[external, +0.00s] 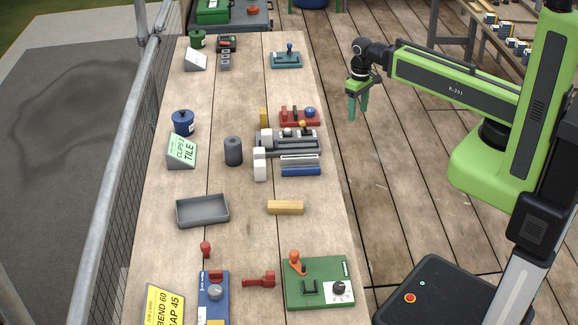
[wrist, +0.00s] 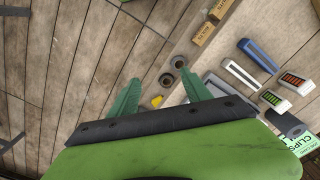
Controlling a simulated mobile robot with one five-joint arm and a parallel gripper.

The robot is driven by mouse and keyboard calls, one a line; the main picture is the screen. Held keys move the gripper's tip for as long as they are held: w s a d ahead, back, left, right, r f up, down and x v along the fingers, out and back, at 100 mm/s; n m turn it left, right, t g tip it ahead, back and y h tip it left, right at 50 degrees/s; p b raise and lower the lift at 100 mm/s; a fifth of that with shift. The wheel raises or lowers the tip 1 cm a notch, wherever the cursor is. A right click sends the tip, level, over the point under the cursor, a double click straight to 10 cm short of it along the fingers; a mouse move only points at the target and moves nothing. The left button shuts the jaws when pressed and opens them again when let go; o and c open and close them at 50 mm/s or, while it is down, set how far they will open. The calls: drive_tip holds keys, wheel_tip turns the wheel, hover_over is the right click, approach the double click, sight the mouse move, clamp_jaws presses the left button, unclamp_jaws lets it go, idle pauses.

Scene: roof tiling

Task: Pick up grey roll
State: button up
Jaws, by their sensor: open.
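The grey roll (external: 233,151) is a dark grey cylinder standing upright on the wooden bench, left of the grey machine with rails. In the wrist view the roll (wrist: 286,123) shows at the right edge, beside the green-and-white card. My gripper (external: 358,108) is open and empty. It hangs over the deck, just off the bench's right edge, well to the right of the roll and farther back. In the wrist view its green fingers (wrist: 160,92) are spread apart with no roll between them.
Near the roll stand a green card (external: 182,151), a blue pot (external: 183,122), white blocks (external: 260,165) and the grey railed machine (external: 288,143). A red fixture (external: 299,116) lies toward my gripper. A grey tray (external: 203,210) and wooden block (external: 285,207) sit nearer the camera.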

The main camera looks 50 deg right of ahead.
drive_tip(key=o, duration=0.5)
